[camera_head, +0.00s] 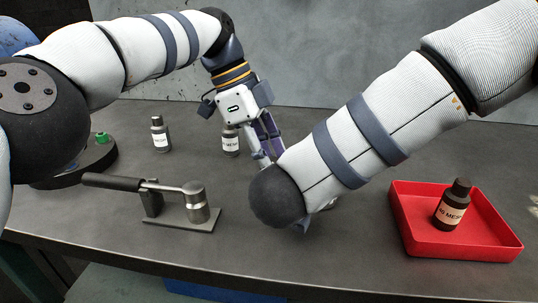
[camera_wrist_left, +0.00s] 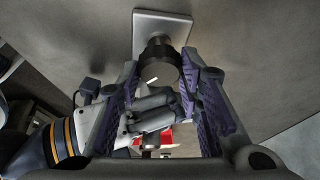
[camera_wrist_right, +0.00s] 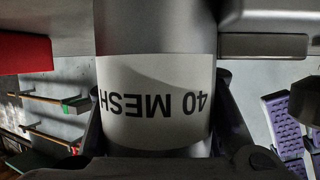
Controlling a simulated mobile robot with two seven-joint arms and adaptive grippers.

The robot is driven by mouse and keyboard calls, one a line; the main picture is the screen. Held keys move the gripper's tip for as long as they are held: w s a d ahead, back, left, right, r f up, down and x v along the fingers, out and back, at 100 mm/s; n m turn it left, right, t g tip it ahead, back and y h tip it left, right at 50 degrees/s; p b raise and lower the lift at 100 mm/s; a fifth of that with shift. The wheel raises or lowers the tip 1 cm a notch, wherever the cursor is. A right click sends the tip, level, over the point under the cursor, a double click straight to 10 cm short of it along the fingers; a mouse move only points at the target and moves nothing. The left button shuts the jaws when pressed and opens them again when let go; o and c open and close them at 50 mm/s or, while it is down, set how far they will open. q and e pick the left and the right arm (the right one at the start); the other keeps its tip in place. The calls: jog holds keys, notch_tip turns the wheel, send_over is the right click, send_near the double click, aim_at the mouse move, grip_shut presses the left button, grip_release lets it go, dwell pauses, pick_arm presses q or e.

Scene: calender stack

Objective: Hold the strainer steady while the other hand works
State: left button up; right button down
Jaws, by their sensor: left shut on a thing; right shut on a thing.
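My left gripper (camera_head: 265,158) reaches down over the middle of the table and its lower end is partly covered by my right arm. In the left wrist view its purple-padded fingers are shut about a dark round-ended cylinder (camera_wrist_left: 160,62), which stands on a pale square plate (camera_wrist_left: 150,22); this may be the strainer. My right gripper (camera_wrist_right: 165,145) is shut on a grey canister labelled 40 MESH (camera_wrist_right: 155,105), its label upside down in the right wrist view. In the head view my right arm hides the right gripper, its canister and the plate.
A red tray (camera_head: 408,234) at the right holds a dark labelled bottle (camera_head: 453,205). A long-handled metal fixture (camera_head: 185,218) stands front left. A green button (camera_head: 101,138) is left.

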pick_arm(q)
jog(key=shift+w+a+m, duration=0.1)
jog(key=shift+a+m, duration=0.05)
jog(key=shift+m, duration=0.35)
jog(key=o, duration=0.9)
